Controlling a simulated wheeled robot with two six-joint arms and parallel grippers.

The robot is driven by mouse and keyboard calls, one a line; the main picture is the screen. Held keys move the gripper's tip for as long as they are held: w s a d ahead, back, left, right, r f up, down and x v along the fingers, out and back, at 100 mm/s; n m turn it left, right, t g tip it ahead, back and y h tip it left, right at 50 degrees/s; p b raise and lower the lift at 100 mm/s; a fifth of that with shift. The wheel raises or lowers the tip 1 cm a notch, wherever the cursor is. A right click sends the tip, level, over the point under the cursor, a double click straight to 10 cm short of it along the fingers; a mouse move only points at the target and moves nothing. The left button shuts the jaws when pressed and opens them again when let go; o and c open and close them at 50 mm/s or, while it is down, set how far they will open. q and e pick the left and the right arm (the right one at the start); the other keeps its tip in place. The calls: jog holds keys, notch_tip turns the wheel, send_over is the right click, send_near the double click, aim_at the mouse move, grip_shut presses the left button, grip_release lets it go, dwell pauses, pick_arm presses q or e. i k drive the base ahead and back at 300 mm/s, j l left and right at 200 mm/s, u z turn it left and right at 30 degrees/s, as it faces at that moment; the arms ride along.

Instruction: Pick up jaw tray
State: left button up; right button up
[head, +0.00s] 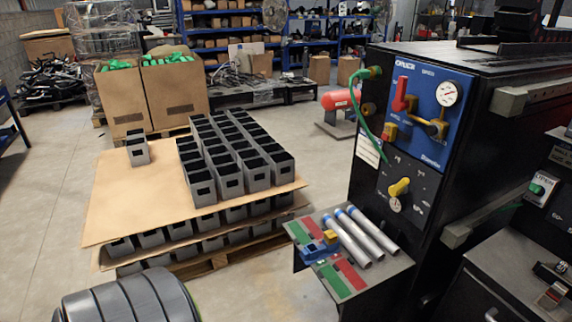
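No object is plainly marked as the jaw tray. A shelf-like metal tray (318,270) with green and red patches juts from the front of the black machine, at lower right of centre. On it lie a blue piece with yellow parts (318,248) and several grey rods with blue bands (362,237). Many grey open-topped bins (203,187) stand in rows on a cardboard-covered pallet at left of centre; I cannot tell whether one of these is meant. Neither of my grippers shows in the head view.
The black machine (372,190) with a blue control panel (432,112) fills the right side. Cardboard boxes (175,92) and blue shelving stand behind the pallet. A dark ribbed rounded thing (125,300) is at bottom left. Grey floor (50,200) is clear at left.

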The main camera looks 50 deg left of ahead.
aim_at(311, 253)
jog(key=u, duration=1.35)
